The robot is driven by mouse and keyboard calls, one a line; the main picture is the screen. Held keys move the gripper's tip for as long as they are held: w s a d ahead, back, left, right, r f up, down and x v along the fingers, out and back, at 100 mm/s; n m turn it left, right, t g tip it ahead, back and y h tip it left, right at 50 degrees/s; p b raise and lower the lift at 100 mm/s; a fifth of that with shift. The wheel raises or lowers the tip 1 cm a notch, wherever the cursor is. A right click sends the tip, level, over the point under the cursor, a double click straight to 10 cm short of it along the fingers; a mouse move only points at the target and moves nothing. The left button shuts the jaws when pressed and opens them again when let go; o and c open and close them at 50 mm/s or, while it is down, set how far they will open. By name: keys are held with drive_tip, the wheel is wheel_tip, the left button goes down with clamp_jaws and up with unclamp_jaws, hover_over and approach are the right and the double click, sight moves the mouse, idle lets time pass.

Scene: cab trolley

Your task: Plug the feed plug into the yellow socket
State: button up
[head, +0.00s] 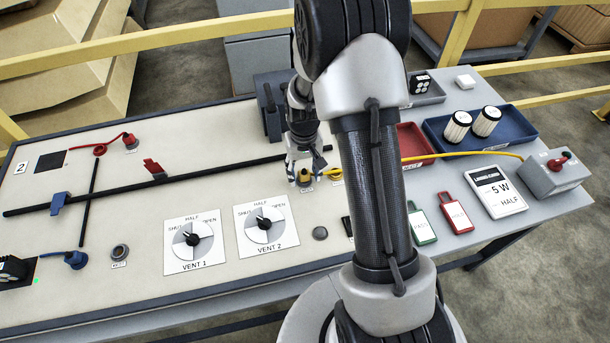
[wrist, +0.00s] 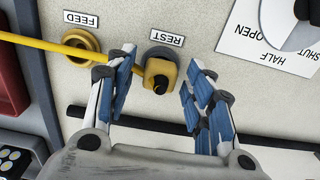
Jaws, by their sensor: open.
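The yellow feed plug (wrist: 159,74) sits at the grey socket (wrist: 163,54) labelled REST. It also shows in the head view (head: 304,177), partly hidden by the fingers. My gripper (wrist: 161,78) is open, with its blue-padded fingers on either side of the plug; a gap shows beside it. In the head view my gripper (head: 304,170) is above the panel. The yellow socket (wrist: 80,46) labelled FEED is empty, left of the plug in the wrist view. In the head view it is partly hidden beside my arm (head: 336,175).
The yellow cable (head: 455,155) runs from a grey box (head: 548,175) to the plug and crosses the FEED socket in the wrist view (wrist: 40,43). A black bar (head: 225,165) lies near the gripper. Vent dials (head: 262,222) stand nearer the front.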

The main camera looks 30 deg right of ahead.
sight(304, 173)
drive_tip(key=shift+c, duration=0.5)
idle(0.3)
clamp_jaws()
idle(0.5)
drive_tip(key=shift+r, duration=0.1)
drive_tip(key=shift+r+p, duration=2.35)
drive_tip(key=shift+r, duration=0.6)
